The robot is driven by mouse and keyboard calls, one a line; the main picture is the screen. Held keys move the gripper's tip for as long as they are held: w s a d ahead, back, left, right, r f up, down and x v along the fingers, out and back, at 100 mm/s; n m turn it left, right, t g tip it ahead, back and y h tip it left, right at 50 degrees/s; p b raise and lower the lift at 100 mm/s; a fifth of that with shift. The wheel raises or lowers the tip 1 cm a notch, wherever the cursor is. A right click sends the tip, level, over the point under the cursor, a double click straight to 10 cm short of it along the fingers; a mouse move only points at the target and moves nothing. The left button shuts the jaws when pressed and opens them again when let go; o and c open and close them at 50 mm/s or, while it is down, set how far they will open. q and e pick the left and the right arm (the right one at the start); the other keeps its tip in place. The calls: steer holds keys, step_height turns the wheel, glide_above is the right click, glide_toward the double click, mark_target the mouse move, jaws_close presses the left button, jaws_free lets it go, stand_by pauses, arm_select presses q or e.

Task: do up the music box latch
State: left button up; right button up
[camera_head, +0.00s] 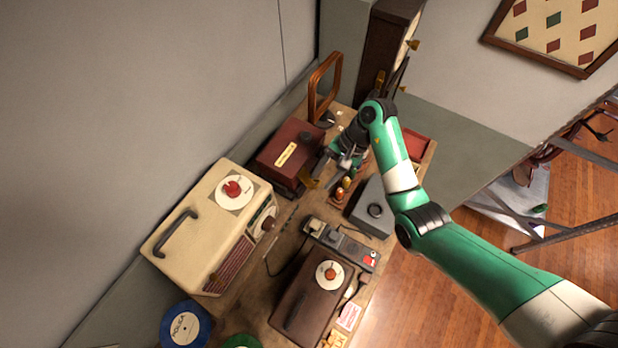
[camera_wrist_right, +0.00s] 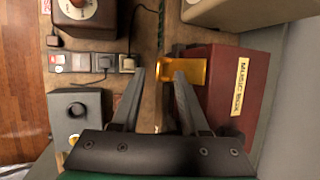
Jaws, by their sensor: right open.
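The music box (camera_head: 287,150) is a dark red box with a cream label, and its lid looks closed. It also shows in the wrist view (camera_wrist_right: 222,110), where the label reads "MUSIC BOX". A brass latch plate (camera_wrist_right: 192,70) sticks out from its front side; in the head view the latch (camera_head: 309,183) is a small gold piece at the box's front edge. My right gripper (camera_wrist_right: 160,75) is open and empty, its fingertips close over the latch. One fingertip overlaps the plate in the wrist view; I cannot tell whether they touch. My left gripper is not in view.
A grey box (camera_head: 372,208), a power strip (camera_head: 340,243) and small coloured bottles (camera_head: 344,188) crowd the bench. A wooden frame (camera_head: 324,88) stands behind the music box.

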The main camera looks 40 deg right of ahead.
mark_target(315, 183)
steer(key=shift+d, duration=0.1)
jaws_close()
steer(key=shift+s+f, duration=0.1)
steer(key=shift+f, duration=0.05)
steer(key=shift+w+f+n+t+y+b, duration=0.2)
steer(key=shift+f+t+y+b, duration=0.35)
steer(key=shift+t+b, duration=1.2)
steer(key=shift+w+f+n+t+y+b, duration=0.15)
steer(key=shift+f+n+t+y+b, duration=0.4)
steer(key=shift+b, duration=2.45)
steer(key=shift+w+f+n+t+y+b, duration=0.15)
steer(key=shift+f+t+b, duration=0.9)
steer(key=shift+b, duration=1.3)
steer(key=shift+r+t, duration=0.2)
steer(key=shift+t, duration=0.05)
